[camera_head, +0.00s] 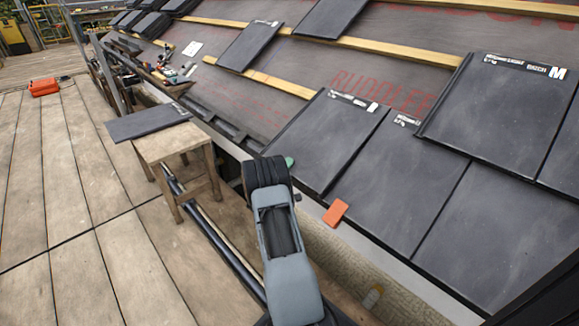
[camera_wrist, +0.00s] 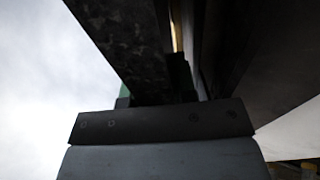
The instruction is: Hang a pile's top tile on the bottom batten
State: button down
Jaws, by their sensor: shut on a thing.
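A dark grey tile (camera_head: 330,142) with a white printed label lies on the slope at the left end of the bottom row, its upper end at the bottom batten (camera_head: 260,79). My gripper (camera_wrist: 182,88) is at this tile's lower edge and appears shut on it. In the wrist view a dark speckled slab (camera_wrist: 120,35) runs up from the jaws. The fingers are mostly hidden behind my wrist in the head view. I cannot tell whether the tile's upper end is hooked over the batten. Tile piles (camera_head: 152,24) stand at the upper left.
Neighbouring tiles (camera_head: 418,180) lie to the right, and one overlapping tile (camera_head: 500,110) is higher up. A wooden stool (camera_head: 175,146) carries a dark slab (camera_head: 147,121). An orange block (camera_head: 335,212) lies near the eave. Bare underlay (camera_head: 240,103) is left of the row.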

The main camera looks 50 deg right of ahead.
jog(key=shift+a, duration=0.15)
jog(key=c, duration=0.8)
grip_release()
jog(key=shift+c, duration=0.2)
jog(key=shift+f, duration=0.15)
jog(key=v, duration=0.7)
jog(key=shift+a, duration=0.25)
jog(key=r+p, duration=0.1)
jog(key=a+r+p, duration=0.1)
jog(key=a+r, duration=0.1)
jog(key=r, duration=0.1)
jog(key=shift+a+r+p, duration=0.1)
jog(key=shift+a+p, duration=0.15)
jog(key=shift+p, duration=0.15)
jog(key=shift+w, duration=0.1)
